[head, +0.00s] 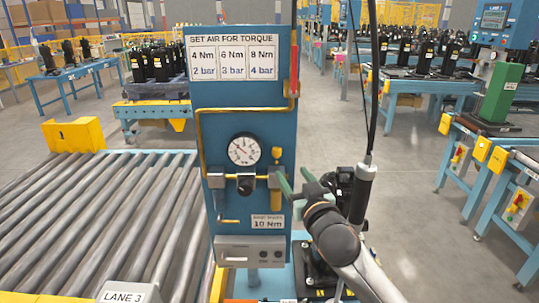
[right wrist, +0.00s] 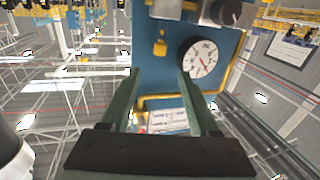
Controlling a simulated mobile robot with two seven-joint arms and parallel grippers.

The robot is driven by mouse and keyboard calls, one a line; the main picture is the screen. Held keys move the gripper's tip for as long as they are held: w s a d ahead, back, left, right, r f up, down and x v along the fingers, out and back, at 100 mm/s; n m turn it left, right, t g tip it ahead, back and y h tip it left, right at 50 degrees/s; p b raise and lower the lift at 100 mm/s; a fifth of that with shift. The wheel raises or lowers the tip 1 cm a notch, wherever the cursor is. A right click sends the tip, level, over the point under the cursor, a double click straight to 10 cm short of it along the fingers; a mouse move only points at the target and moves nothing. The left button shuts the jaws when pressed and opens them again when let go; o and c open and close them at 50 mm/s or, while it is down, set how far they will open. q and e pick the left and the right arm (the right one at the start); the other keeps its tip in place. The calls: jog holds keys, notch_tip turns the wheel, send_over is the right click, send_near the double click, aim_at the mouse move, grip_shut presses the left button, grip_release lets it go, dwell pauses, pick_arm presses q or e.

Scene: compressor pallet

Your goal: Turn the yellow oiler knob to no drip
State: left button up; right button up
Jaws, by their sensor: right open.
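The yellow oiler knob (head: 276,153) sits on the blue panel (head: 235,100), right of the round pressure gauge (head: 243,149) and above the yellow air pipe. My right gripper (head: 291,173) is open, its green fingers apart just right of and below the knob in the head view. In the right wrist view, which is upside down, the knob (right wrist: 160,46) shows beyond the gap between the fingertips (right wrist: 158,71), with the gauge (right wrist: 200,58) to its right. The fingers look empty and apart from the knob. I cannot read the knob's setting. My left gripper is not in view.
A black regulator knob (head: 245,184) hangs under the gauge. A black hanging tool (head: 361,194) with a cable is right of the panel, close behind my right arm. A roller conveyor (head: 90,220) lies left. Open floor lies right, before blue workbenches.

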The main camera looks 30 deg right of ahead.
aim_at(278, 153)
jog(key=p+x, duration=0.1)
jog(key=x, duration=1)
jog(key=shift+w+p, duration=0.15)
jog(key=shift+p, duration=0.25)
grip_shut()
jog(key=shift+f, duration=0.1)
